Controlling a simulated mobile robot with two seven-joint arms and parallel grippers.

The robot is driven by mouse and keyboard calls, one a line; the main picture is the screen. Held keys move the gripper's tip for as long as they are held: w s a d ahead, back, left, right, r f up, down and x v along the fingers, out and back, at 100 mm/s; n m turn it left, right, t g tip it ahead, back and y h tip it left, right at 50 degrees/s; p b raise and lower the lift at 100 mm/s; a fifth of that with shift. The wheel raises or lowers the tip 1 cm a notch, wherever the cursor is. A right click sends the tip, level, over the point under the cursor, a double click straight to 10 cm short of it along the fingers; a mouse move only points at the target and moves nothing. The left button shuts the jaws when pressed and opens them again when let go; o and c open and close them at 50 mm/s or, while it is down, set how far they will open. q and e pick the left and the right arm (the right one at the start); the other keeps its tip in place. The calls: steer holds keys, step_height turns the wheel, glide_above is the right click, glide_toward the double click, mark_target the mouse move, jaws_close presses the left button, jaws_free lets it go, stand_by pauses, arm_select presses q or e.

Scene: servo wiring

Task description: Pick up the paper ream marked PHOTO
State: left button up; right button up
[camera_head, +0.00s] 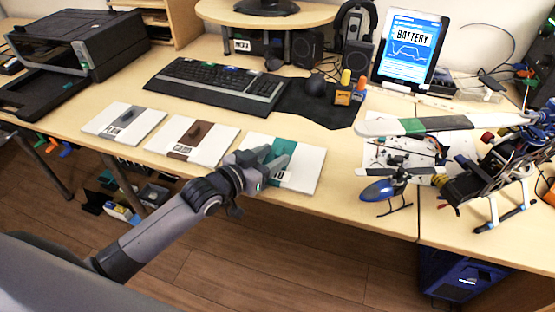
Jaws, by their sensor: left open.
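Three white paper reams with coloured bands lie in a row along the table's front edge. The right one, with a teal band (308,170), has its label mostly covered by my left gripper; only a final "O" shows. The middle ream (216,150) has a brown band and reads CARD. The left ream (101,122) has a grey band and reads PLAIN. My left gripper (273,158) is open over the teal-banded ream, its fingers around the middle of the band. I cannot tell whether they touch it. My right gripper is out of view.
A keyboard (213,82) and a dark mat (318,106) lie behind the reams. A blue model helicopter (379,190) and a larger helicopter frame (480,185) stand at the right. A printer (75,40) is at the back left. A tablet (409,50) reads BATTERY.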

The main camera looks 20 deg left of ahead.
arm_select(q)
steer(key=c, duration=0.7)
jaws_close()
